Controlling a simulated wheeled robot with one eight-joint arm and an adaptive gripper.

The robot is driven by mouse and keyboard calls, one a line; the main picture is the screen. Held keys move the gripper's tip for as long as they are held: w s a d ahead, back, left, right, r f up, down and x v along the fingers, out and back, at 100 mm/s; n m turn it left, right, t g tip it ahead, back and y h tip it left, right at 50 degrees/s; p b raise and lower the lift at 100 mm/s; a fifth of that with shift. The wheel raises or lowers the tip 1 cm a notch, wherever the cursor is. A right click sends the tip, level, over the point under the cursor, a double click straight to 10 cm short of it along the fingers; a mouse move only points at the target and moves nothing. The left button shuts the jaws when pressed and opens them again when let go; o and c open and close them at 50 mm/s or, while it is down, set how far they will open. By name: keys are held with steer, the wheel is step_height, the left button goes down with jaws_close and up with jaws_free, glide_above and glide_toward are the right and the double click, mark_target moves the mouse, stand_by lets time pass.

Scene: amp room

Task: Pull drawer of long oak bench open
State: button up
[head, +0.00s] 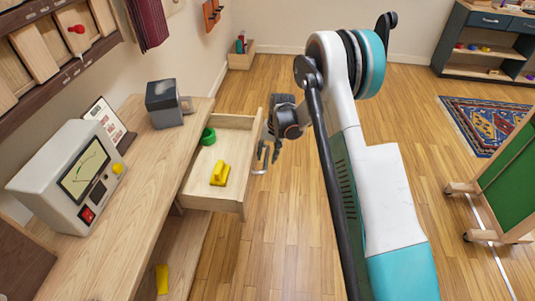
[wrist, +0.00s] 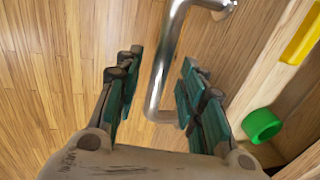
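The long oak bench (head: 148,190) runs along the left wall. Its drawer (head: 228,139) stands pulled out toward the right, with its inside showing. In it lie a green ring (head: 208,136) and a yellow block (head: 219,174). The metal bar handle (head: 264,158) is on the drawer front; it also shows in the wrist view (wrist: 168,55). My gripper (head: 269,152) is at the handle, outside the drawer front. In the wrist view its fingers (wrist: 160,78) are spread on both sides of the bar, with visible gaps.
A gauge box (head: 62,180), a framed card (head: 108,122) and a small grey device (head: 166,104) stand on the bench top. A green board on a wheeled stand (head: 508,185) is at the right. Wooden floor between is clear.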

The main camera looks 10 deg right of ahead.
steer(key=shift+r, duration=0.1)
step_height(320, 180, up, 12)
steer(key=d, duration=0.2)
steer(key=shift+s+f, duration=0.2)
steer(key=shift+s, duration=0.2)
steer(key=shift+d, duration=0.1)
